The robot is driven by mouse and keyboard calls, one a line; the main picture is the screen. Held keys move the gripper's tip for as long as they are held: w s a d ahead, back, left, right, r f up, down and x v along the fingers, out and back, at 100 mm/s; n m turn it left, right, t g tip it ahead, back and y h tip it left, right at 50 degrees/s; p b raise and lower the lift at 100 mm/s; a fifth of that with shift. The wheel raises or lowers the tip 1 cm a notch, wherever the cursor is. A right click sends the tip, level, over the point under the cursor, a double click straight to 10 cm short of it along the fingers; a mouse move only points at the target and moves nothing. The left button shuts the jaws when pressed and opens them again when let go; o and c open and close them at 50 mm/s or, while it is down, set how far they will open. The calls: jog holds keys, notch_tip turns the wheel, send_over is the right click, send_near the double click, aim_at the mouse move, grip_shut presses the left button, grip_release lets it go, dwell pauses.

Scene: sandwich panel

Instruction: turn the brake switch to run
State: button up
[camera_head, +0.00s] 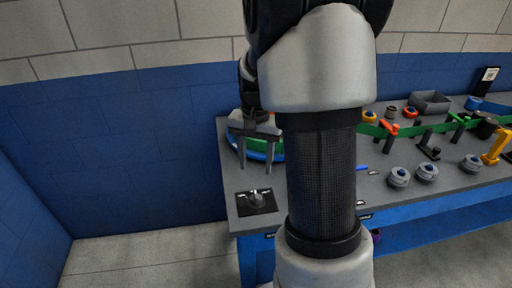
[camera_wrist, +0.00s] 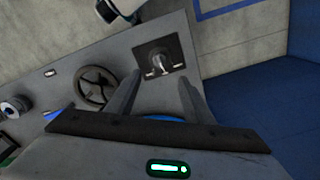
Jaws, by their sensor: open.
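The brake switch (camera_head: 256,198) is a small grey metal knob on a square black plate at the table's near left corner. It also shows in the wrist view (camera_wrist: 158,62), near the top middle, with light marks beside the knob. My gripper (camera_head: 256,172) is open and empty, with its two fingers pointing down, above the table and behind the switch in the head view. In the wrist view its fingertips (camera_wrist: 158,80) spread to either side below the switch plate, apart from the knob. The knob's exact setting is too small to read.
A dark handwheel (camera_wrist: 96,88) lies beside the switch. The grey table (camera_head: 240,212) ends close to the switch, with a blue wall behind. Grey round parts (camera_head: 399,177), an orange clamp (camera_head: 496,147) and a grey bin (camera_head: 429,102) stand farther right. My arm hides the table's middle.

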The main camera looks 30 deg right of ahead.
jog(key=shift+r, duration=2.2)
